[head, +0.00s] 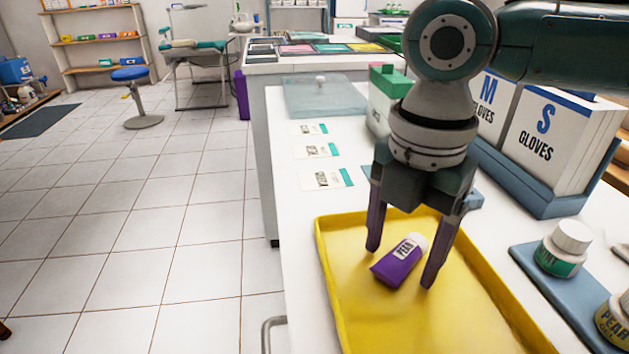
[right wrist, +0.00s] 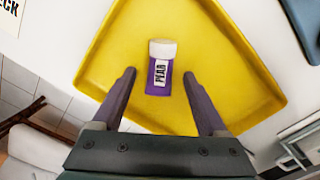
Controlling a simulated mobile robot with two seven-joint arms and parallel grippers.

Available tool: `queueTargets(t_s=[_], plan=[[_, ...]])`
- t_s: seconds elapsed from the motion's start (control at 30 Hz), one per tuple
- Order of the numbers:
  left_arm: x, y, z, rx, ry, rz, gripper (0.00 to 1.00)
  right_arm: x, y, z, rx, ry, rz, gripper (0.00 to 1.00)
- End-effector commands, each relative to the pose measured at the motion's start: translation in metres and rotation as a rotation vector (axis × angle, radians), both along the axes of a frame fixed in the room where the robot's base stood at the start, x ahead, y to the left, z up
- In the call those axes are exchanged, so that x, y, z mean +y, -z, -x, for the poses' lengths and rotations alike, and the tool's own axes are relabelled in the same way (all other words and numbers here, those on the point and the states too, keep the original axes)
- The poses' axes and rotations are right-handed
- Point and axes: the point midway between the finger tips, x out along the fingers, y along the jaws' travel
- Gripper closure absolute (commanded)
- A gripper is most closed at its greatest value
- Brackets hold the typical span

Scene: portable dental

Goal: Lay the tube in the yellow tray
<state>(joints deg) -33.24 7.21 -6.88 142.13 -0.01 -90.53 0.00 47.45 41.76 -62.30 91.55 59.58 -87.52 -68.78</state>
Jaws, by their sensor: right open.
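The purple tube (head: 398,263) with a white cap and a "PEAR" label lies in the yellow tray (head: 338,300). In the right wrist view the tube (right wrist: 160,75) lies on the floor of the tray (right wrist: 105,75), its cap pointing away from my gripper. My right gripper (head: 400,268) is over the tray, with its fingers apart on either side of the tube. In the right wrist view my gripper (right wrist: 160,85) shows a gap between each finger and the tube. My left gripper is not in view.
Glove boxes (head: 545,135) stand in a blue holder behind the tray. A blue mat (head: 560,292) with a mint jar (head: 565,248) and a pear jar (head: 615,320) lies to the right. Labelled cards (head: 325,178) and a clear lidded box (head: 320,98) lie farther back.

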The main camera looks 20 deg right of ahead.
Motion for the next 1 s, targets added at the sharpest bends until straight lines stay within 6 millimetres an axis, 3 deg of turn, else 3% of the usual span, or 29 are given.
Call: queueTargets(t_s=[0.23,0.63,1.0], plan=[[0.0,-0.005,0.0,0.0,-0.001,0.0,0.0,0.0,-0.013,0.0,-0.001,0.001,0.0,0.24],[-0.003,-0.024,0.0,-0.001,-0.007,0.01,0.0,0.0,-0.088,-0.001,-0.003,0.0,0.0,0.24],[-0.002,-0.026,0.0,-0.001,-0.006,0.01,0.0,0.0,-0.1,0.0,0.0,0.0,0.0,0.24]])
